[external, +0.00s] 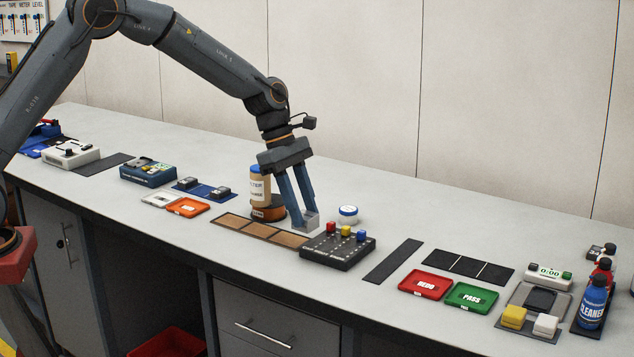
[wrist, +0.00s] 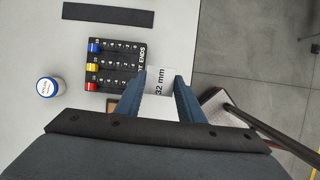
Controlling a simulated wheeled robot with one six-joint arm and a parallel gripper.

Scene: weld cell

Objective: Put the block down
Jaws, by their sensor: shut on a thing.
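My gripper (external: 303,220) points down over the bench and is shut on a small grey block (external: 308,223). In the wrist view the block (wrist: 160,84) shows a pale face marked "32 mm" between the two blue fingers. The block is just behind and left of a black board (external: 337,252) with blue, yellow and red pegs, and near the right end of a brown sectioned mat (external: 232,220). I cannot tell whether the block touches the surface beneath it.
A round white jar (external: 348,215) stands right of my gripper, and a labelled bottle (external: 260,187) stands close on its left. A black strip (external: 393,262), a red tray (external: 426,284) and a green tray (external: 471,297) lie farther right. The bench behind the jar is clear.

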